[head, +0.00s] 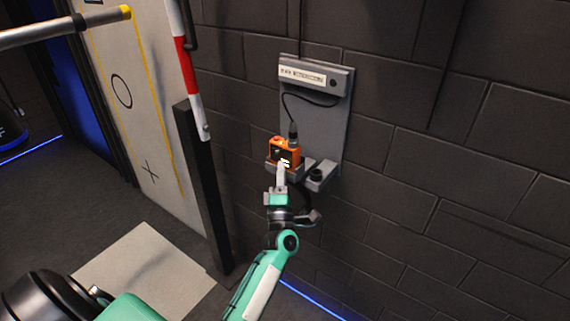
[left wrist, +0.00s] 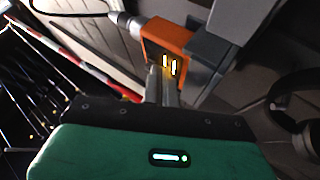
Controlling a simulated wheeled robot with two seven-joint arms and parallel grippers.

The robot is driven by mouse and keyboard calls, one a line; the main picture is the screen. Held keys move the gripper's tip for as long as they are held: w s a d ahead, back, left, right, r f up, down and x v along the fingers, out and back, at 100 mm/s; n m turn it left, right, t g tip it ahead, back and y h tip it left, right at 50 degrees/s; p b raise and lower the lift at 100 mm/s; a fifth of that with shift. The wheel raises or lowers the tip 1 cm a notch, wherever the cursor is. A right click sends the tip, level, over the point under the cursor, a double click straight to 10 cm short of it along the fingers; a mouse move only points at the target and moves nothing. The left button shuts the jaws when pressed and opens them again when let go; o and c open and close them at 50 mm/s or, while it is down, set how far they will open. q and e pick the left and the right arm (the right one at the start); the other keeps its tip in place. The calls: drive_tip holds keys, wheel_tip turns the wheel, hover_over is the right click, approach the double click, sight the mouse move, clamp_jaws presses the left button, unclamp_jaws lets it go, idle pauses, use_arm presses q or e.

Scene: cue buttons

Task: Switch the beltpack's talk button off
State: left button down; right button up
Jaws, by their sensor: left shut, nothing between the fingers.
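The orange beltpack (head: 285,150) sits on a small grey shelf of the wall panel, with a black cable plugged into its top. Its dark front face shows lit yellow marks. In the left wrist view the beltpack (left wrist: 168,42) shows two lit whitish-yellow bars on its face. My left gripper (head: 281,168) is shut and empty, its fingertips right at the lower front of the beltpack. The fingertips also show in the left wrist view (left wrist: 162,78), just below the lit bars. I cannot tell whether they touch. The fingers hide part of the face. My right gripper is not in view.
The grey wall panel (head: 322,125) carries a label strip (head: 303,75) and a second, dark-holed holder (head: 318,176) right of the beltpack. A red and white pole (head: 184,60) stands left of it, above a dark post (head: 203,185). The brick wall to the right is clear.

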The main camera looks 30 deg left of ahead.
use_arm(q)
drive_tip(key=shift+w, duration=0.1)
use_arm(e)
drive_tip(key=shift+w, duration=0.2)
use_arm(q)
drive_tip(key=shift+s, duration=0.3)
drive_tip(key=s+p, duration=0.1)
drive_tip(key=s, duration=0.5)
drive_tip(key=shift+s+a+p, duration=0.3)
drive_tip(key=shift+s, duration=0.05)
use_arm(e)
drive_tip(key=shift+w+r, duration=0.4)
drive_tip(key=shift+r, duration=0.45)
use_arm(q)
drive_tip(key=shift+f, duration=0.1)
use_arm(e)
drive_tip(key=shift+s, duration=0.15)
